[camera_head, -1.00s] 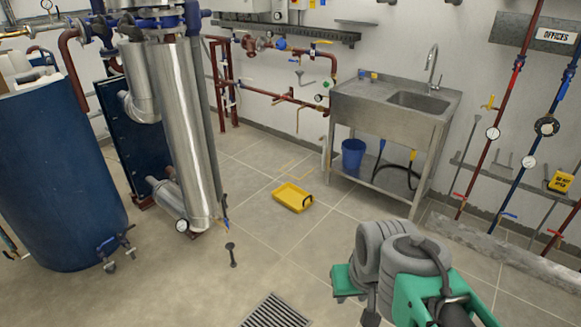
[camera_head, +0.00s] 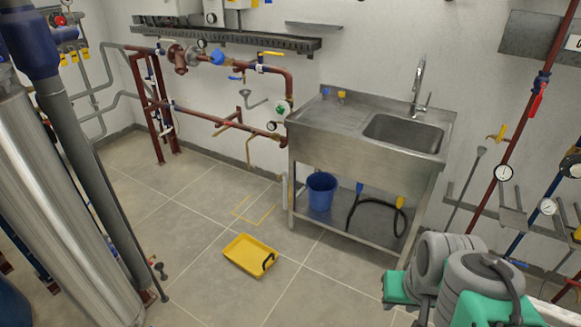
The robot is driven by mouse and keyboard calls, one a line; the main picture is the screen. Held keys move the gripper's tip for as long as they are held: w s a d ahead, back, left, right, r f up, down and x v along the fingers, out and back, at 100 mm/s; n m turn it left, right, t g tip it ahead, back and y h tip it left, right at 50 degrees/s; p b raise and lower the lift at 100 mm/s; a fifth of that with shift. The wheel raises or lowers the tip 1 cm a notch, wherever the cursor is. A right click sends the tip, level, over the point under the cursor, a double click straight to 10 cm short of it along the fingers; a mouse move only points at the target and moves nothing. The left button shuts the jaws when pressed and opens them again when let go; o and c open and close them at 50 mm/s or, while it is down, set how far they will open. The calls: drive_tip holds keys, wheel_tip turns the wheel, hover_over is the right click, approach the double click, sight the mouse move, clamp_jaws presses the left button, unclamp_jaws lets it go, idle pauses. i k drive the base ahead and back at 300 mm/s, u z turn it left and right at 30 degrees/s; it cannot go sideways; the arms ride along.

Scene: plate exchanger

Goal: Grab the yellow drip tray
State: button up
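The yellow drip tray (camera_head: 249,256) lies flat on the tiled floor, left of the sink unit and in front of it. It is shallow, with a dark handle at its right end. Part of my arm, grey and green, shows at the lower right, apart from the tray. The fingertips of my gripper cannot be made out in this view. Nothing covers the tray.
A steel sink unit (camera_head: 365,150) stands against the wall, with a blue bucket (camera_head: 321,191) and a black hose (camera_head: 377,213) on its lower shelf. A yellow outline (camera_head: 254,209) marks the floor behind the tray. A large silver column (camera_head: 62,195) stands at the left. Floor around the tray is clear.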

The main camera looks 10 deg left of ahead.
sight(249, 254)
drive_tip(key=u, duration=0.2)
drive_tip(key=i, duration=1.3)
drive_tip(key=u, duration=1.2)
drive_tip(key=i, duration=1.2)
drive_tip(key=u, duration=0.85)
